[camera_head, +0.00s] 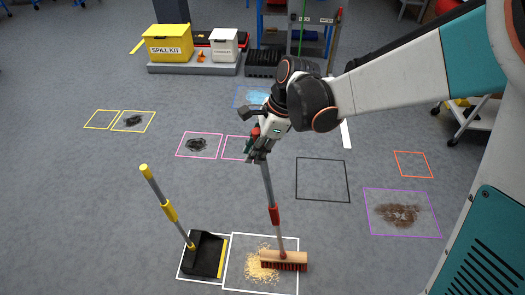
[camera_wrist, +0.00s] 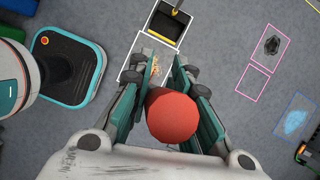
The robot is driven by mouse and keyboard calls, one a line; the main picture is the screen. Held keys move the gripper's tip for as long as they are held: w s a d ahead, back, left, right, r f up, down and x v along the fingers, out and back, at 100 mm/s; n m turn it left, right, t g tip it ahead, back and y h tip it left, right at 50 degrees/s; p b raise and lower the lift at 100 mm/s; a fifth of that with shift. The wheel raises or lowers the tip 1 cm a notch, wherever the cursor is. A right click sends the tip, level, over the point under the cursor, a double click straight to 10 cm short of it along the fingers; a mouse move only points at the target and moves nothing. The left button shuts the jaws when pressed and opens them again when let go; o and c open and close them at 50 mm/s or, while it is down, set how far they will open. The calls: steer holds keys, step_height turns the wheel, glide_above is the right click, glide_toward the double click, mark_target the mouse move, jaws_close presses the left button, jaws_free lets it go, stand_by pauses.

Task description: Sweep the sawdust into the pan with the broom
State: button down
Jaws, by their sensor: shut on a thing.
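My gripper (camera_head: 260,150) is shut on the upper shaft of the broom (camera_head: 273,214). The broom stands slightly tilted, and its wooden head with red bristles (camera_head: 284,262) is at the right part of the sawdust (camera_head: 262,266). The pale yellow sawdust lies inside a white floor square, mostly left of the head. The black dustpan (camera_head: 206,256) with a yellow lip and upright handle stands in the white square to the left. In the wrist view, the red handle end (camera_wrist: 172,115) sits between the fingers, and the pan (camera_wrist: 168,27) shows beyond; the broom head is hidden.
Dark piles lie in the yellow (camera_head: 133,121), pink (camera_head: 197,145) and purple (camera_head: 400,213) squares. A blue patch (camera_wrist: 295,121) lies in a blue square. The black square (camera_head: 323,180) is empty. A spill kit box (camera_head: 168,44) stands at the back. Floor around the pan is clear.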

steer(key=a, duration=0.7)
steer(key=shift+a, duration=0.3)
stand_by(0.5)
steer(key=shift+w+r, duration=0.1)
steer(key=shift+r+p, duration=1.95)
steer(key=shift+r, duration=0.95)
steer(key=shift+r+p, duration=1)
steer(key=shift+r, duration=0.5)
steer(key=shift+d, duration=0.1)
